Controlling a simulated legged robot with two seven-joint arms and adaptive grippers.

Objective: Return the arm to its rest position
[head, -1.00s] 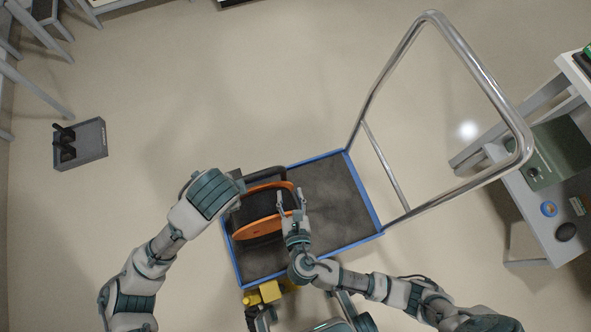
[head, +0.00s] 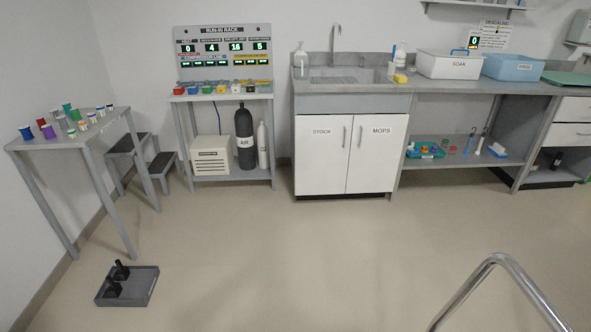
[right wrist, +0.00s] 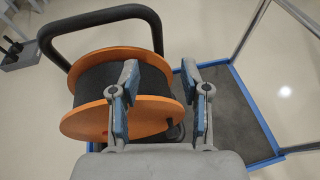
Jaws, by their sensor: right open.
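In the right wrist view my right gripper (right wrist: 161,85) is open and empty. Its two blue-padded fingers stand apart, with the left finger in front of an orange reel (right wrist: 98,122) wound with dark cable. The reel lies on a blue-rimmed cart (right wrist: 248,105), beside a black bar handle (right wrist: 105,17). I cannot tell whether the finger touches the reel. Neither arm shows in the head view now, so my left gripper is out of sight.
The cart's chrome push handle (head: 490,262) shows at the lower right of the head view. A grey tray with black parts (head: 127,286) sits on the floor at left. A side table (head: 70,130), sink cabinet (head: 350,150) and counter line the walls. The middle floor is clear.

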